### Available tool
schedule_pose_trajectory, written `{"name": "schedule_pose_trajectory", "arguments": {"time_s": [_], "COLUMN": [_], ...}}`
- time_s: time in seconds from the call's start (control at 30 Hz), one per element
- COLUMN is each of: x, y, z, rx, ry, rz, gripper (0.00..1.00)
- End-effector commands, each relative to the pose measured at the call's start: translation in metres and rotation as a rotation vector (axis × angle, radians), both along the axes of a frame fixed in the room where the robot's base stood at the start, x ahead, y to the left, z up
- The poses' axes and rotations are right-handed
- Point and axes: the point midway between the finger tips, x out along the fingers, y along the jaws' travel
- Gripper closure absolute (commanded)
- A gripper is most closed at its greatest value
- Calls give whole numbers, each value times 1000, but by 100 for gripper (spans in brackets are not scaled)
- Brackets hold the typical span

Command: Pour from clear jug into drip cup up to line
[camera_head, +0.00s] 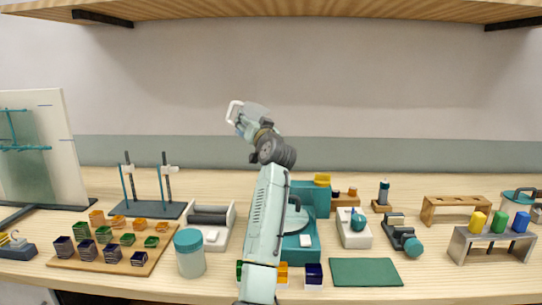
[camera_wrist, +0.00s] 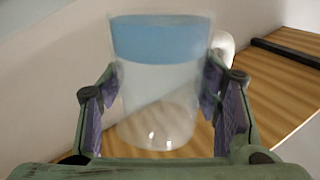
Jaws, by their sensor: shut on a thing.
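The clear jug (camera_head: 253,112) is held high above the table, in front of the back wall, and looks tilted. Its white handle (camera_head: 234,111) is on the left. In the wrist view the clear jug (camera_wrist: 158,100) fills the middle, with blue liquid (camera_wrist: 160,40) in the picture's upper part of it. My gripper (camera_head: 262,132) is shut on the jug; in the wrist view its fingers (camera_wrist: 162,82) press on both sides. I cannot pick out the drip cup for certain; my arm hides part of the table. No pouring stream shows.
A shelf (camera_head: 290,10) overhangs above the jug. A teal-lidded jar (camera_head: 190,255) stands left of my arm, by a board of small coloured cups (camera_head: 108,262). A teal device (camera_head: 312,195) stands behind my arm. A green mat (camera_head: 365,272) lies bare at front right.

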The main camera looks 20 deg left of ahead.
Motion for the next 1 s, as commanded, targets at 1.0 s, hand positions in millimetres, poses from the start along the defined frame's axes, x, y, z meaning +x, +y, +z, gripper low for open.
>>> {"name": "schedule_pose_trajectory", "arguments": {"time_s": [1.0], "x": [-65], "y": [-24], "z": [21], "rx": [-121], "ry": [-39], "rz": [-1], "gripper": [77]}}
